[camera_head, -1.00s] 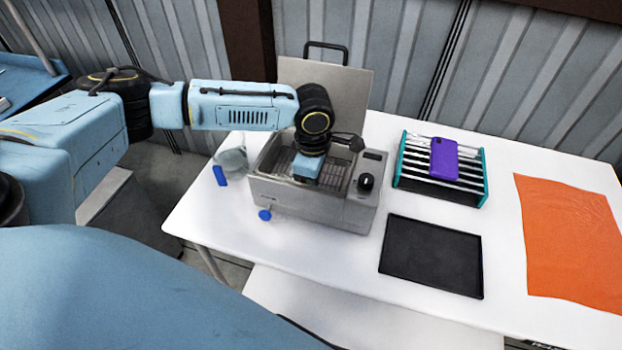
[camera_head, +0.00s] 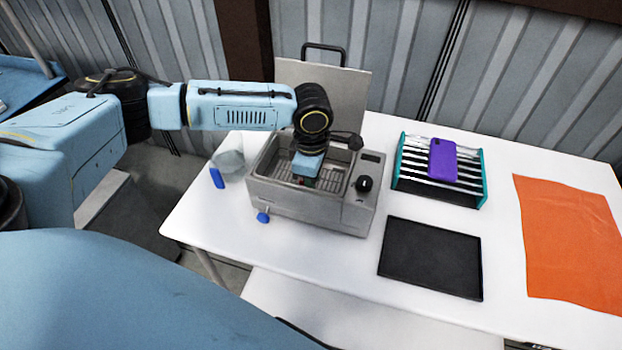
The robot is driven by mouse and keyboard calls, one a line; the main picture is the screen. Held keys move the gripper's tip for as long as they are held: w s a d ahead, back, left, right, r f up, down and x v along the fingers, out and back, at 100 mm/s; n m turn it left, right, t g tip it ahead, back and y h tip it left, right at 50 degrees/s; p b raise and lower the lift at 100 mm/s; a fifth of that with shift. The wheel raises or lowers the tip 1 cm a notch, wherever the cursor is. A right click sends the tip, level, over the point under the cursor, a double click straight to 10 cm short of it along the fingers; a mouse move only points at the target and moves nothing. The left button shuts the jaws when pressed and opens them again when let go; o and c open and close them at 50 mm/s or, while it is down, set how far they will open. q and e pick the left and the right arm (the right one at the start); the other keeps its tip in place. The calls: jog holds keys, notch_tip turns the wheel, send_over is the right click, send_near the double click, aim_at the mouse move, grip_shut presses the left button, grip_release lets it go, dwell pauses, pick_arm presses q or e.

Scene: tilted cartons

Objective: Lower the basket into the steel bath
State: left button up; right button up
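The steel bath (camera_head: 318,213) is a grey box with an open top, standing on the white table with its lid (camera_head: 322,92) raised behind it. A wire basket (camera_head: 327,184) shows inside the opening, below the rim as far as I can see. My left gripper (camera_head: 304,181) points down into the bath from above. Its fingers are mostly hidden by its own body and the bath, so I cannot tell whether it grips the basket. My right gripper is not in view.
Right of the bath are a black tray (camera_head: 431,258), a teal-sided rack (camera_head: 440,186) with a purple phone case (camera_head: 443,159) on top, and an orange cloth (camera_head: 570,240).

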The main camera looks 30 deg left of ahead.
pick_arm(q)
jog(key=shift+s+d+f+g, duration=0.15)
jog(key=shift+s+f, duration=0.3)
jog(key=shift+f, duration=0.15)
jog(key=shift+s+d+f+g, duration=0.15)
jog(key=shift+s+f, duration=0.3)
jog(key=shift+f, duration=0.15)
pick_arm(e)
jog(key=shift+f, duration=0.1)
pick_arm(q)
jog(key=shift+w+r, duration=0.1)
jog(key=shift+r, duration=0.45)
notch_tip(320, 180, up, 5)
jog(key=w, duration=0.1)
notch_tip(320, 180, up, 10)
jog(key=p, duration=0.1)
send_over(311, 191)
jog(key=w+a, duration=0.1)
jog(key=w, duration=0.2)
jog(key=shift+s+a+f, duration=0.15)
jog(key=shift+s+a, duration=0.05)
jog(key=shift+s, duration=0.05)
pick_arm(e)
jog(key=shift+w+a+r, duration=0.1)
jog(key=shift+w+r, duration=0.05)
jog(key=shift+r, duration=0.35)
